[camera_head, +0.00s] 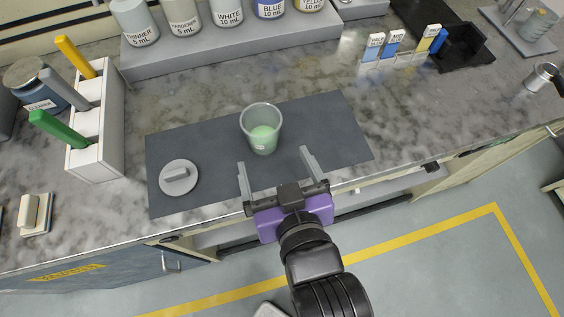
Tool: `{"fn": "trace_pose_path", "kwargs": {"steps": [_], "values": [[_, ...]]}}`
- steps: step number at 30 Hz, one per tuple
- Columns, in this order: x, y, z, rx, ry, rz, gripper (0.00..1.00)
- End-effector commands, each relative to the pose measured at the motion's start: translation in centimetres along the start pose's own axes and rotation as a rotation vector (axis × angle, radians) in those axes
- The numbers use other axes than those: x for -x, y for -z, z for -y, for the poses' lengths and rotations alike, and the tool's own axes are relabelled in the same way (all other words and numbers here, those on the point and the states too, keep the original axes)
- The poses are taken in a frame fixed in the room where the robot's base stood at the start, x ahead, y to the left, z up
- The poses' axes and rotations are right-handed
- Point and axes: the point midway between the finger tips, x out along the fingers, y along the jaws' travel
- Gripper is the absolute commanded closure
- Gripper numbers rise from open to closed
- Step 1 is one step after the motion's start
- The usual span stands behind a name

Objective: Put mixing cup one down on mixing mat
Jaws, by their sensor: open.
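Mixing cup one (261,128) is a clear cup with pale green content and a small label. It stands upright on the dark grey mixing mat (330,125), near the mat's middle. My gripper (275,158) is open and empty, its two fingers spread apart on the near side of the cup. The fingers seem clear of the cup, though the exact gap is hard to judge from above. A round grey lid with a handle (179,177) lies at the mat's left end.
A grey shelf (240,43) with labelled cups runs along the back. A white holder (97,125) with coloured sticks stands left. A black tray (467,45) and small labelled strips (385,48) are at back right. Counter right of the mat is mostly clear.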

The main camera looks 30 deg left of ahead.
Motion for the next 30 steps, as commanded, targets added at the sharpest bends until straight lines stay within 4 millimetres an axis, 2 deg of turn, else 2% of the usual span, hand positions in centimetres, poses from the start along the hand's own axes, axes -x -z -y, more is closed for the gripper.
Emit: {"fn": "trace_pose_path", "kwargs": {"steps": [9,11,14,17,21,25,30], "values": [[0.4,-0.1,-0.1,-0.002,-0.003,0.0,0.08],[0.6,-0.7,-0.6,-0.009,-0.015,0.001,0.08],[1.7,-2.5,-2.6,-0.035,-0.063,0.0,0.08],[3.9,-5.4,-5.5,-0.076,-0.145,-0.007,0.08],[8.6,-9.4,-9.3,-0.135,-0.282,-0.027,0.08],[13.5,-12.5,-11.5,-0.182,-0.405,-0.046,0.08],[20.4,-15.5,-12.5,-0.228,-0.561,-0.068,0.08]]}}
